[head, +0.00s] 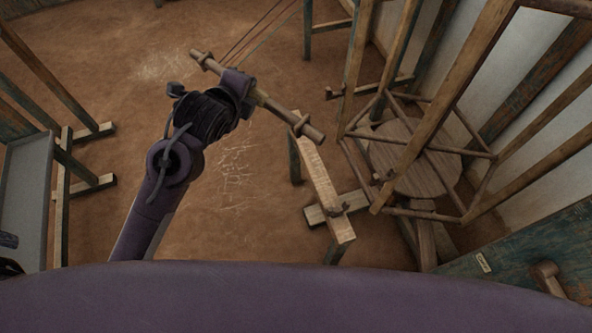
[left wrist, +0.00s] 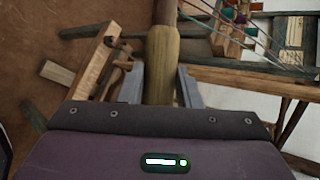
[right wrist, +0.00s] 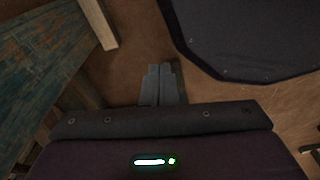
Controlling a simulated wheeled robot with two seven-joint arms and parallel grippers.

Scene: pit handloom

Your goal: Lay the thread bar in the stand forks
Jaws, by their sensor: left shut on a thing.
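The thread bar (head: 285,112) is a brown wooden rod with collars near its ends. My left gripper (head: 250,92) is shut around its middle part and holds it slantwise above the floor. In the left wrist view the bar (left wrist: 161,62) runs away from me between the two grey fingers. The bar looks apart from that fork. My right gripper (right wrist: 163,84) is shut and empty; it is out of the head view.
A tall wooden frame with a round wooden disc (head: 412,158) stands to the right. Dark threads (head: 258,32) stretch at the top. A grey panel (head: 27,195) is at the left. Bare earth floor lies around the arm.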

